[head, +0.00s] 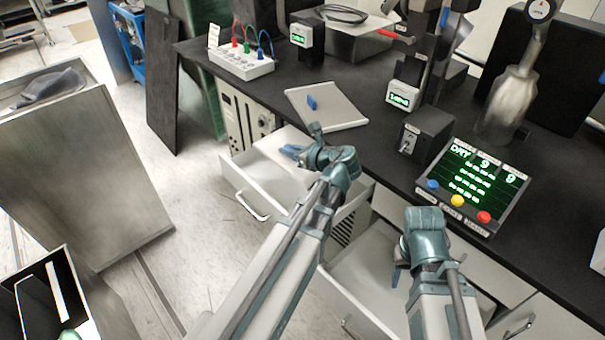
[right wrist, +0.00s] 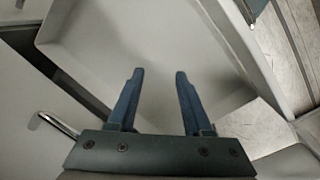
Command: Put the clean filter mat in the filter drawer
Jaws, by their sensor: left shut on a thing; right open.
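My left gripper (head: 293,151) is over the upper open drawer (head: 236,181) in the head view. Its blue fingers are at a pale flat piece (head: 275,146), which looks like the filter mat; the drawer is pale too, so its edges are hard to tell. The arm hides part of this drawer. My right gripper (head: 396,277) is open and empty over the lower open drawer (head: 358,262). In the right wrist view, the right gripper (right wrist: 158,75) has its two blue fingers apart above a bare, pale drawer floor (right wrist: 155,35).
A pale tray (head: 345,115) with a small blue piece (head: 311,102) lies on the black bench. A grey box (head: 427,135) and a display with coloured buttons (head: 470,185) stand further right. A metal bin (head: 80,165) stands at left; the floor between is clear.

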